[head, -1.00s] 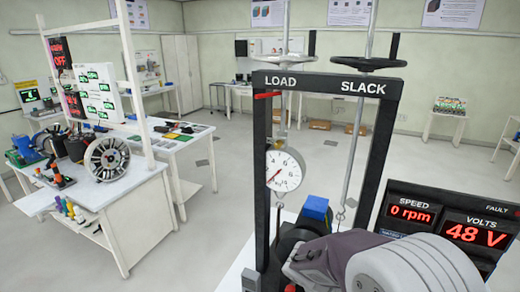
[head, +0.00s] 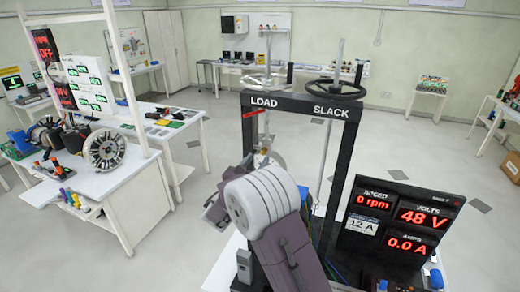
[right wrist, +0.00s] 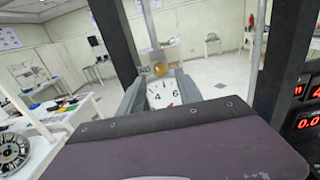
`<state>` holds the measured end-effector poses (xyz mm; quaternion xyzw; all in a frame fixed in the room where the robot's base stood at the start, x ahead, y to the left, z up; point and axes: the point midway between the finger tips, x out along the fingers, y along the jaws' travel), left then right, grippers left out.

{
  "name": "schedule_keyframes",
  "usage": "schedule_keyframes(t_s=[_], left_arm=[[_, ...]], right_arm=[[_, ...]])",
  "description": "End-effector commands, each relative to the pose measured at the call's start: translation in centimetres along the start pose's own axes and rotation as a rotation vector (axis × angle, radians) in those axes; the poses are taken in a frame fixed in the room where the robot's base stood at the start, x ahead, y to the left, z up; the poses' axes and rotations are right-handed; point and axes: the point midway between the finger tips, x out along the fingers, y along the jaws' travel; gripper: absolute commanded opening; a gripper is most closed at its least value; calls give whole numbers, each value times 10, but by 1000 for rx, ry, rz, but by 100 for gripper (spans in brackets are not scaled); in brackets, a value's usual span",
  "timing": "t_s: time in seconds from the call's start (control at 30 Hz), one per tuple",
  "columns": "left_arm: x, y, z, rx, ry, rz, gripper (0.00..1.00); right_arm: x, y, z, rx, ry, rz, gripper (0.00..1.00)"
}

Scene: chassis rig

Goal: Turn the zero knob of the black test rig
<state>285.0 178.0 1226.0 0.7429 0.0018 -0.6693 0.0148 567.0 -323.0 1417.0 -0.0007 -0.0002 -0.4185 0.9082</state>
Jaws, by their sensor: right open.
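The black test rig (head: 348,135) is a tall frame marked LOAD and SLACK. A white dial (right wrist: 162,94) with a red needle hangs inside it; in the head view my right arm hides most of it. A round brass-coloured knob (right wrist: 160,69) shows just above the dial in the right wrist view; it looks like the zero knob. My right gripper (head: 216,206) is at the rig's load side. In the right wrist view its open fingers (right wrist: 160,82) stand on either side of the dial, below the knob in the picture. I cannot tell whether they touch anything. My left gripper is not in view.
The rig's dark posts (right wrist: 115,45) stand close on both sides of my right gripper. A readout panel (head: 400,220) stands right of the rig. A white bench (head: 120,190) with a spoked wheel is at the left. Open floor lies behind.

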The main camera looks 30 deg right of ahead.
Motion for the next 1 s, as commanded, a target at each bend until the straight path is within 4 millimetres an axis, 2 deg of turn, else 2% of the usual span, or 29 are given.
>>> schedule_keyframes(t_s=[0.03,0.2,0.5,0.53,0.67,0.7,0.87,1.0], left_arm=[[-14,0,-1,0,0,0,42],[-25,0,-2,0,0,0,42],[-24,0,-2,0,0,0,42],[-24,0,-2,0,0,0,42],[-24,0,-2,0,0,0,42],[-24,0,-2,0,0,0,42],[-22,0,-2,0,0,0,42],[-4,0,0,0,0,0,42]], right_arm=[[11,-1,6,-1,1,-4,42],[33,0,3,0,2,-2,42],[39,0,0,2,0,0,42],[39,0,0,2,0,0,39],[38,0,0,2,0,0,3],[38,0,0,2,0,0,0],[38,0,-1,4,0,0,0],[39,0,-6,38,-2,-1,0]])
